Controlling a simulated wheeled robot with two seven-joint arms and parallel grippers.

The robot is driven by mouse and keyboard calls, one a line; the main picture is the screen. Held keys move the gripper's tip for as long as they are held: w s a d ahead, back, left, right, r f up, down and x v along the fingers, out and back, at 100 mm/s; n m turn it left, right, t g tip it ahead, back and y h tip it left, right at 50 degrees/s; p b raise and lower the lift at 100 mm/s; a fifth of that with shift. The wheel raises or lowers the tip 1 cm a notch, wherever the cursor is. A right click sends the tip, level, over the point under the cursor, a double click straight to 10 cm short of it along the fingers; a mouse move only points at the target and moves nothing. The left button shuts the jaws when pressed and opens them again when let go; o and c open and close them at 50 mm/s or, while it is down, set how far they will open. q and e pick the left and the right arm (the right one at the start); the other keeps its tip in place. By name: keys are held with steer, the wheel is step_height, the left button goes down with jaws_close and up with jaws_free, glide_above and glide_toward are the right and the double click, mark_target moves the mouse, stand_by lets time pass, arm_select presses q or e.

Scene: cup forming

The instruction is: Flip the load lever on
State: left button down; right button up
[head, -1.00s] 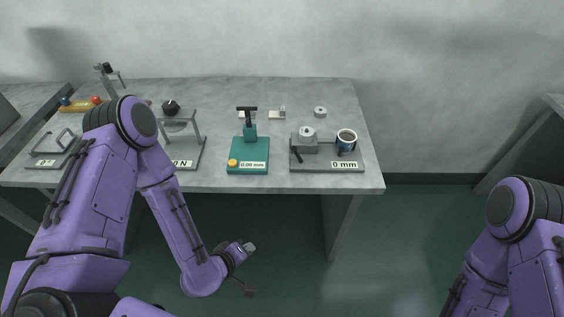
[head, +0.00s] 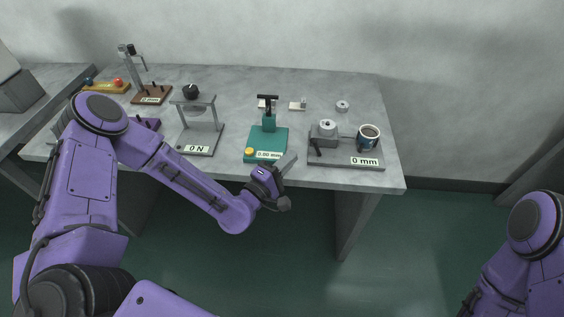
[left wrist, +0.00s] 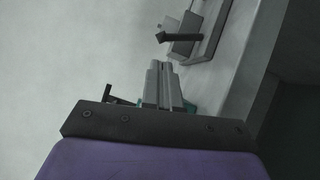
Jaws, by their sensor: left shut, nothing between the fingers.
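A short black lever (head: 317,148) sticks out at the front left of the grey fixture (head: 345,163) labelled "0 mm". No label marks it as the load lever. In the left wrist view, the black lever (left wrist: 182,38) shows ahead of the fingers on a grey block. My left gripper (head: 288,162) is shut and empty, at the table's front edge, left of the fixture and apart from the lever. Its closed fingers also show in the left wrist view (left wrist: 161,80). My right gripper is out of view.
A teal gauge (head: 263,143) reading "0.00 mm" stands just behind my left gripper. A "0 N" stand (head: 200,140) with a black knob is farther left. The table's back right is mostly clear.

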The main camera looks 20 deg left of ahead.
mark_target(316, 148)
arm_select(q)
steer(key=p+x, duration=0.1)
steer(key=x, duration=0.4)
steer(key=shift+d+r, duration=0.1)
